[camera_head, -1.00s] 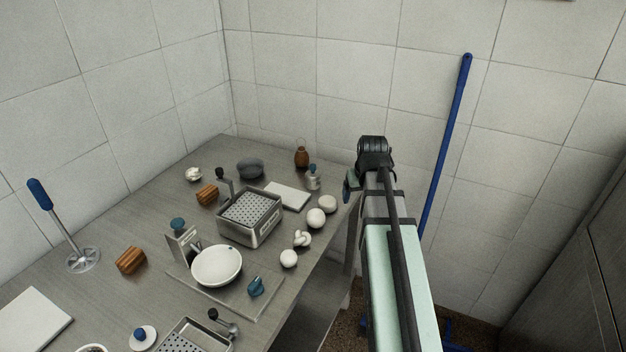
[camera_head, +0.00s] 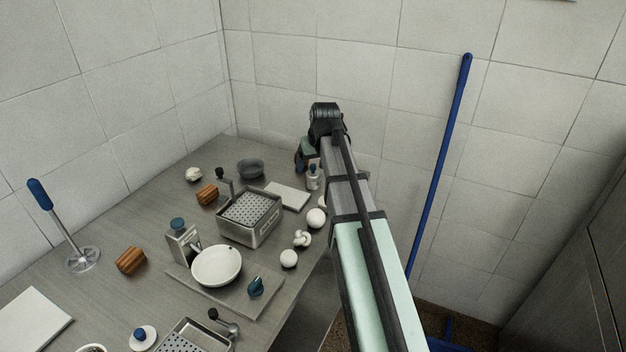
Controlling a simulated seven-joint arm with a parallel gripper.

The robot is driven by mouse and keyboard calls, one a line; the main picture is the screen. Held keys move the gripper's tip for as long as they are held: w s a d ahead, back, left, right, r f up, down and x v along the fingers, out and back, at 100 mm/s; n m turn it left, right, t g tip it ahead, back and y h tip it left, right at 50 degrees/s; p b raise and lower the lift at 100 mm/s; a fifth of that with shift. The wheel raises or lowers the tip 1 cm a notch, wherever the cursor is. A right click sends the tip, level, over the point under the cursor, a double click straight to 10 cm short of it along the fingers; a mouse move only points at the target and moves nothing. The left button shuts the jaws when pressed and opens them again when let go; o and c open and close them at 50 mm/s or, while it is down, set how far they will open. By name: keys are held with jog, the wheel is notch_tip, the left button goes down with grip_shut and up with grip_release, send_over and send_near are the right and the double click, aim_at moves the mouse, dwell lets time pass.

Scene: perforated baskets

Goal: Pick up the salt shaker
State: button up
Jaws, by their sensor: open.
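A small pale shaker with a blue cap (camera_head: 313,181), which looks like the salt shaker, stands upright near the back right edge of the table. My gripper (camera_head: 302,163) is at the end of the arm, above the table's back right corner, close to the shaker's upper left in the picture. It is open. It is small and partly hidden by my wrist, so I cannot tell its exact gap to the shaker. The brown bottle behind it is mostly covered by the gripper.
A perforated metal basket (camera_head: 249,217) and a white board (camera_head: 287,196) lie left of the shaker. White round items, including a ball (camera_head: 316,218), line the table's right edge. A dark bowl (camera_head: 250,168) stands at the back. A blue pole (camera_head: 442,160) leans on the wall to the right.

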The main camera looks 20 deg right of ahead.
aim_at(314, 174)
jog(key=x, duration=0.4)
jog(key=shift+d+x, duration=0.2)
jog(key=shift+x, duration=1.1)
jog(key=shift+d+x, duration=0.2)
jog(key=shift+x, duration=1.15)
jog(key=shift+w+r, duration=0.1)
jog(key=shift+w, duration=0.1)
jog(key=c, duration=1.2)
